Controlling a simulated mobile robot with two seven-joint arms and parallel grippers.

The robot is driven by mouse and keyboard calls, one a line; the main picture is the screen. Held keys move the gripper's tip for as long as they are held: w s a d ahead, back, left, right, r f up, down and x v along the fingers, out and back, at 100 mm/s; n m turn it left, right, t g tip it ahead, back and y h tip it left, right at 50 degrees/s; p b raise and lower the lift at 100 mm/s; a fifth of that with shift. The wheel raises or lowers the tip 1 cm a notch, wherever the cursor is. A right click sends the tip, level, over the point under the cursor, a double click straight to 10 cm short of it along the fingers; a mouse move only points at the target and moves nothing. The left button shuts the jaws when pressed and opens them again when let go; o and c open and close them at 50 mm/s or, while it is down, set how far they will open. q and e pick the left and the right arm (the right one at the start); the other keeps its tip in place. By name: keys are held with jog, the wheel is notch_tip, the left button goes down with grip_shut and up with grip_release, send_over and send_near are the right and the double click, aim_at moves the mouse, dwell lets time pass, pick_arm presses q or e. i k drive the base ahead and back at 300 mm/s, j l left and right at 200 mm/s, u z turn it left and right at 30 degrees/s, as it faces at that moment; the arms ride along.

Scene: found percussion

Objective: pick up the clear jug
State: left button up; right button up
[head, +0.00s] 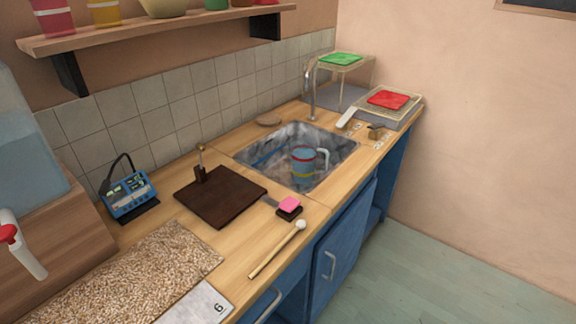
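A jug-like vessel (304,164) stands in the sink. It looks blue-teal with red and yellow bands and has a pale handle on its right side; whether its wall is clear I cannot tell. A large see-through container (22,135) with bluish contents is cut off by the left edge, on a wooden stand. No other clear jug shows. Neither of my grippers is in view.
The sink (262,160) is set in the wooden counter, with a tap (311,85) behind it. A shelf (150,29) hangs above.

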aim_at(309, 162)
jog(key=i+l+u, duration=0.35)
jog(key=l+u, duration=0.2)
jog(key=l, duration=0.15)
jog(key=i+l+u, duration=0.1)
jog(key=l+u, duration=0.15)
jog(key=i+l+u, duration=0.1)
jog(key=l+u, duration=0.15)
jog(key=l, duration=0.25)
